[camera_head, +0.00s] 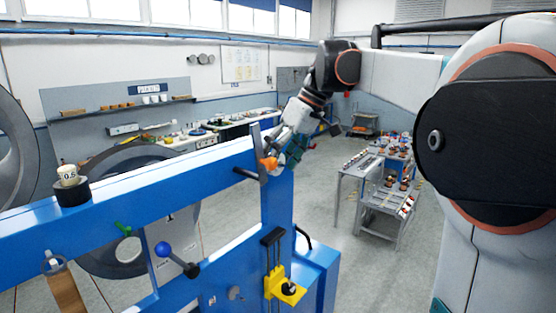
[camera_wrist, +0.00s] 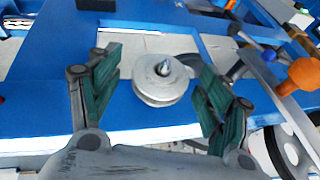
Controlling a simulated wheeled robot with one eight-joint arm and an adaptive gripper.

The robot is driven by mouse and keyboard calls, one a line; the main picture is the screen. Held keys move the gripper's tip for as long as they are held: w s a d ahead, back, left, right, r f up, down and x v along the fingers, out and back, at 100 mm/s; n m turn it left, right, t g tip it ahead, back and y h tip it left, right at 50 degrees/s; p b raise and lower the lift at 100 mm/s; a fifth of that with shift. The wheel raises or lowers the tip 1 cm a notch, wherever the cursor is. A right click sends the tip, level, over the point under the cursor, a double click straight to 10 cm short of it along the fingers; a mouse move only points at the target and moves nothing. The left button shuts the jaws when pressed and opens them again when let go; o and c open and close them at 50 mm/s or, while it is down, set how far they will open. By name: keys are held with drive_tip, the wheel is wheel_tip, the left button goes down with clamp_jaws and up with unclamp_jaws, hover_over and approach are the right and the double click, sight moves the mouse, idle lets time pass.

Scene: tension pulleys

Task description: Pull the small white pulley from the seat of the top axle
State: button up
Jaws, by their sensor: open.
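The small white pulley (camera_wrist: 160,84) sits on its axle on the blue frame in the wrist view, with a shiny metal axle tip (camera_wrist: 163,67) at its centre. My gripper (camera_wrist: 157,66) is open, one green-padded finger to the left of the pulley and one to the right. The right finger is close to the rim; I cannot tell whether it touches. In the head view my gripper (camera_head: 290,151) is at the top of the blue upright, and I cannot make out the pulley there.
An orange knob (camera_wrist: 303,73) on a grey lever is right of my gripper in the wrist view; it also shows in the head view (camera_head: 268,163). The blue beam (camera_head: 150,177) runs left, carrying a weight marked 0.5 (camera_head: 68,175). A cart (camera_head: 385,208) stands farther right.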

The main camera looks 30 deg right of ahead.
drive_tip(key=shift+a+f, duration=0.2)
drive_tip(key=shift+f, duration=0.15)
drive_tip(key=shift+w, duration=0.1)
drive_tip(key=shift+c, duration=0.3)
drive_tip(key=c, duration=1.1)
drive_tip(key=shift+c, duration=0.2)
drive_tip(key=shift+s+d, duration=0.25)
drive_tip(key=shift+s, duration=0.35)
drive_tip(key=shift+s+d, duration=0.2)
drive_tip(key=shift+s, duration=0.45)
drive_tip(key=shift+s+d, duration=0.25)
drive_tip(key=shift+s, duration=0.35)
drive_tip(key=shift+s+d, duration=0.3)
drive_tip(key=shift+s, duration=0.6)
drive_tip(key=shift+s+d, duration=0.2)
drive_tip(key=shift+s, duration=0.45)
drive_tip(key=shift+s+d, duration=0.25)
drive_tip(key=shift+s, duration=0.4)
drive_tip(key=shift+s+d, duration=0.2)
drive_tip(key=shift+s, duration=0.45)
